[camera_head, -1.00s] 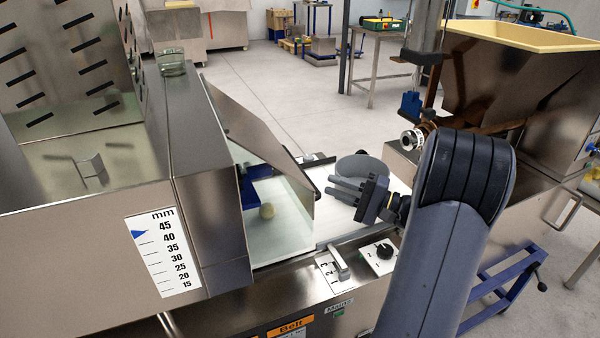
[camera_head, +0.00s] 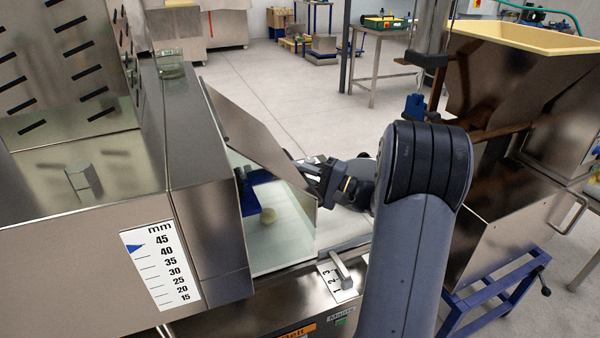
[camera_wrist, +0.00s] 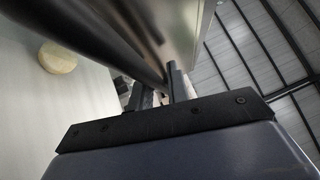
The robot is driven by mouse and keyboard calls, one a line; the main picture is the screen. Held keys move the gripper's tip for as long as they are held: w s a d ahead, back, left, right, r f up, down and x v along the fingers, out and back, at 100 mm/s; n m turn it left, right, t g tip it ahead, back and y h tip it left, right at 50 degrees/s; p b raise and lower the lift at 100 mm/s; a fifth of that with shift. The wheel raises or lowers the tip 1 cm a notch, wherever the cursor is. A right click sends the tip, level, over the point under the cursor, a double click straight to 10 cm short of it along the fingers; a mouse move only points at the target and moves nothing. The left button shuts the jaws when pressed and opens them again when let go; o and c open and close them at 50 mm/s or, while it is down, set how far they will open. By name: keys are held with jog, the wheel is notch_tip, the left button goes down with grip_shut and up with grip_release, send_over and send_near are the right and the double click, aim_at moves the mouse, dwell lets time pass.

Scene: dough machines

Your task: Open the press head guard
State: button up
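The press head guard (camera_head: 262,140) is a tilted metal panel standing out from the right side of the press head (camera_head: 205,190). Its free edge is at the right, above the pale belt. My gripper (camera_head: 308,172) is at this free edge, partly hidden behind the panel and by my arm. In the wrist view the guard (camera_wrist: 185,25) rises just beyond the fingers (camera_wrist: 158,95), which stand apart with a gap between them. A dark bar crosses close in front of them. I cannot tell whether the fingers touch the guard.
A lever switch (camera_head: 341,268) sits on the front panel. A hopper machine (camera_head: 510,90) stands to the right. Open floor lies behind.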

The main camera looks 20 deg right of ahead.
grip_shut()
